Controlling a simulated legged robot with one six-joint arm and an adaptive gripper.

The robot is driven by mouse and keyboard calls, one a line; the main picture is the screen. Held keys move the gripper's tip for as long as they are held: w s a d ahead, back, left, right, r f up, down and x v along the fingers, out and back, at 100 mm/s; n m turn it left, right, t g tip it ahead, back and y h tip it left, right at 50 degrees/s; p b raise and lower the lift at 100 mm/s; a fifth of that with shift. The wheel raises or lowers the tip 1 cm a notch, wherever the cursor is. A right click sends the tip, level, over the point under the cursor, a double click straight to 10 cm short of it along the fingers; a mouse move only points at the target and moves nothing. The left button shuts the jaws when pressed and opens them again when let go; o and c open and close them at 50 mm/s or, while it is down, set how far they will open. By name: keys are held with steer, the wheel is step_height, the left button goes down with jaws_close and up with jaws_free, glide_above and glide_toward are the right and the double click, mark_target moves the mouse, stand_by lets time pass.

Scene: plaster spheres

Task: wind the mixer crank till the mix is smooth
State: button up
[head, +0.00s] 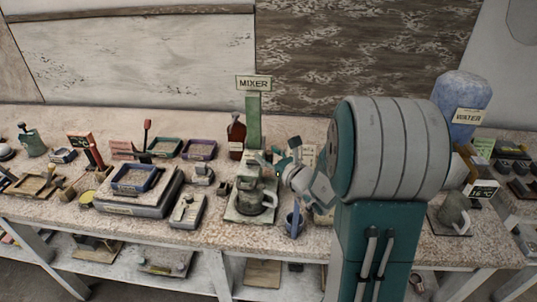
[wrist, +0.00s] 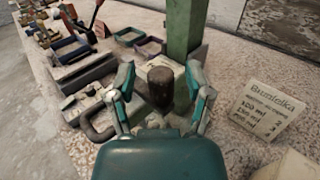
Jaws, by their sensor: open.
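The mixer (head: 254,125) stands mid-bench, with a green post, a MIXER sign (head: 253,83) and a grey mug-like vessel (head: 249,198) on its base. In the wrist view the green post (wrist: 185,35) rises just behind a dark brown upright knob (wrist: 160,86), which looks like the crank grip. My gripper (head: 280,160) is to the right of the mixer post in the head view. In the wrist view my gripper (wrist: 160,70) is open, with one finger on each side of the knob and gaps visible. The mix itself is not visible.
A recipe card (wrist: 268,112) stands right of the knob. A dark red bottle (head: 236,137) stands behind left. Trays and a scale (head: 137,190) crowd the left. A blue WATER tank (head: 461,105) is at right.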

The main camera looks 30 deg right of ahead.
steer(key=shift+d, duration=0.1)
jaws_close()
steer(key=shift+y, duration=0.3)
steer(key=shift+w+n+g+y, duration=1.05)
steer(key=shift+n+g+y, duration=1.25)
steer(key=shift+g, duration=0.1)
steer(key=shift+w+n+g+y, duration=1)
steer(key=shift+n+g+y, duration=1.3)
steer(key=shift+g, duration=0.1)
steer(key=shift+w+n+g+y, duration=1.05)
steer(key=shift+n+g+y, duration=1.25)
steer(key=shift+g, duration=0.1)
